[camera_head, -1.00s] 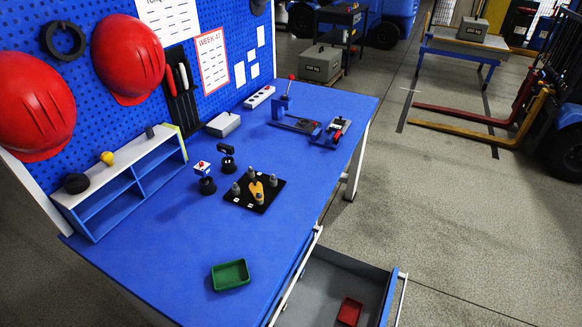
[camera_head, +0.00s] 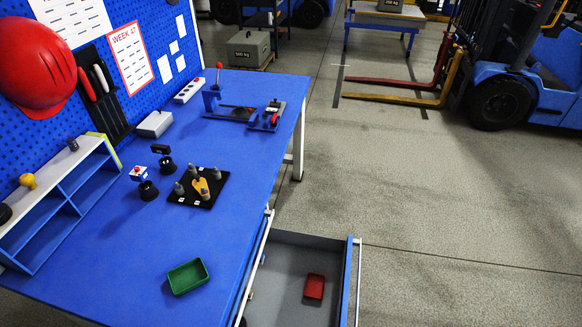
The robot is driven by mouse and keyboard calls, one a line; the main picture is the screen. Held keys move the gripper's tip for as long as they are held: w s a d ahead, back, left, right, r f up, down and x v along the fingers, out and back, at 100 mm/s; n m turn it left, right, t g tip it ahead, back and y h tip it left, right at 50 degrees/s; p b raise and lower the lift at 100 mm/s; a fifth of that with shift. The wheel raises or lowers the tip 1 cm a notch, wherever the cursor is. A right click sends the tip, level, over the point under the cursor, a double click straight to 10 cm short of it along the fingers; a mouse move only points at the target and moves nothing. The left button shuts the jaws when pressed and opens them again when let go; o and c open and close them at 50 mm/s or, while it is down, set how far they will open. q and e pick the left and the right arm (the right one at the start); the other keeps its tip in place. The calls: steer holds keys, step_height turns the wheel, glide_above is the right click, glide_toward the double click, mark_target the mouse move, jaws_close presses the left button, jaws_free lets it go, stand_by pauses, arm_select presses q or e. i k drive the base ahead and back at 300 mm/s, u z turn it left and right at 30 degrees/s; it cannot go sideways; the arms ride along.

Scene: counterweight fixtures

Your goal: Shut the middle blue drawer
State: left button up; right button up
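A drawer with a blue front (camera_head: 346,286) and a pale bar handle (camera_head: 358,290) stands pulled out from the right side of the blue workbench (camera_head: 205,240). Its grey inside (camera_head: 283,277) holds a small red tray (camera_head: 314,286). The lower part of the drawer is cut off by the picture's bottom edge. I cannot tell from this view whether it is the middle one, as other drawers do not show. Neither of my grippers is in view.
On the bench are a green tray (camera_head: 188,276), a black plate with grey pegs (camera_head: 198,187), a blue-and-white shelf (camera_head: 60,200) and a clamp fixture (camera_head: 232,110). Open concrete floor (camera_head: 460,220) lies right of the drawer. A forklift (camera_head: 500,85) stands at the back right.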

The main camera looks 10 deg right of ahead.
mark_target(278, 287)
steer(key=u, duration=1)
steer(key=k, duration=1.3)
steer(key=z, duration=1.1)
steer(key=k, duration=0.65)
steer(key=u, duration=0.45)
steer(key=i, duration=1.3)
steer(key=z, duration=0.5)
